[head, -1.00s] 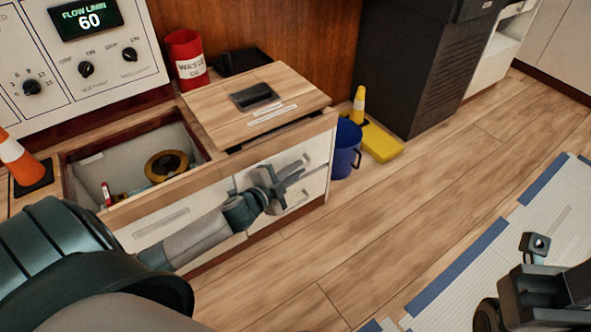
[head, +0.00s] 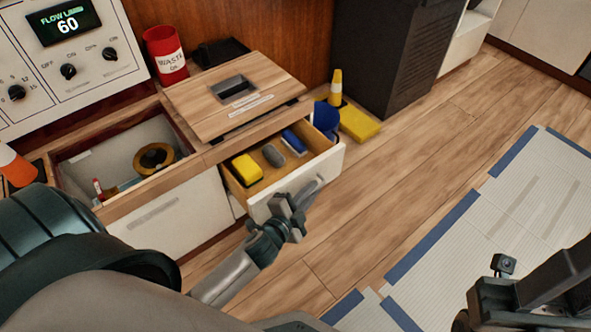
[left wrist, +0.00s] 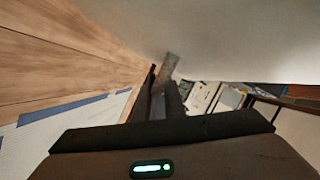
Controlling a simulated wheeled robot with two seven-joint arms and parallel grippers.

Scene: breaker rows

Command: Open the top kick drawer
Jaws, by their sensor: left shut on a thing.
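The top kick drawer (head: 333,163) sits in the low wooden cabinet and is pulled out, its white front standing clear of the cabinet face. Inside it lie a yellow block (head: 247,169), a grey rounded item (head: 273,155) and a blue brush-like item (head: 294,141). My left gripper (head: 303,199) is shut on the drawer's handle at the front face. In the left wrist view, the gripper fingers (left wrist: 165,98) reach a metal bar beside a pale surface; the exact grip is small and dark. My right arm shows dark at the lower right; its fingertips cannot be made out.
A lidded wooden hatch (head: 235,95) lies above the drawer. An open bin (head: 98,165) with a yellow tape roll (head: 154,158) is to its left. Wooden floor (head: 400,160) to the right is clear.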

